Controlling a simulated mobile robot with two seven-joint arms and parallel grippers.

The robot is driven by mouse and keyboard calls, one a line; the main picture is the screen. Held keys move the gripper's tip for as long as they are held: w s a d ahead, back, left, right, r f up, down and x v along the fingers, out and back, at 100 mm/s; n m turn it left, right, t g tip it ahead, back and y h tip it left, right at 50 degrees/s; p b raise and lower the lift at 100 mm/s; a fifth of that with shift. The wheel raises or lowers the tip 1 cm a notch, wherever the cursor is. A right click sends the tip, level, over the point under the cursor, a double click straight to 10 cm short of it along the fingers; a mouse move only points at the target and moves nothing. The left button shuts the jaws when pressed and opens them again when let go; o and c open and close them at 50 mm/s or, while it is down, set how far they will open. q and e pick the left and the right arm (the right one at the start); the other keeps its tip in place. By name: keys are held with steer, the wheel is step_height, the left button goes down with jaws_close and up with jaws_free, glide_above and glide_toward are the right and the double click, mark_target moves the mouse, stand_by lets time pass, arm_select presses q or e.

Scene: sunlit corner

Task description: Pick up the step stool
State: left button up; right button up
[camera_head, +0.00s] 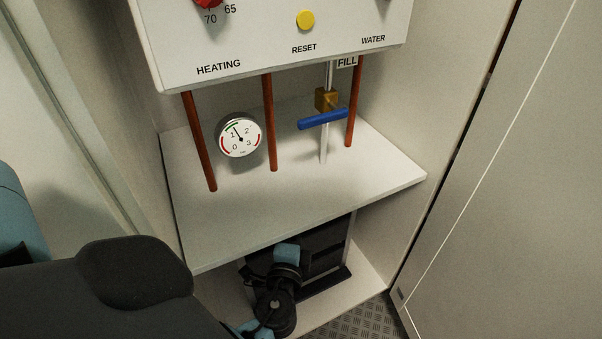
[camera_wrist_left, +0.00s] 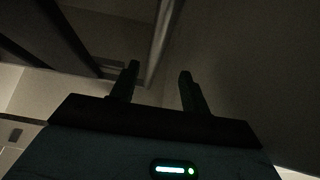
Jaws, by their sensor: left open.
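A dark step stool (camera_head: 325,262) stands in the lower compartment of the cupboard, under the white shelf. The shelf hides its top and my left arm covers its left part. My left arm reaches down from the left into the compartment, in front of the stool. Its fingers cannot be made out in the head view. My right gripper is not in view.
The white shelf (camera_head: 300,205) is close above my left wrist. Above it are copper pipes (camera_head: 270,125), a pressure gauge (camera_head: 239,135) and a blue valve handle (camera_head: 323,120). The cupboard's side walls and a grey panel (camera_head: 510,190) at right bound the space.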

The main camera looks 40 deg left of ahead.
arm_select(q)
steer(key=shift+f+x, duration=0.15)
steer(key=shift+x, duration=1.75)
steer(key=shift+f+x, duration=0.2)
steer(key=shift+x, duration=1.7)
jaws_close()
steer(key=shift+w+r, duration=0.15)
steer(key=shift+r, duration=0.2)
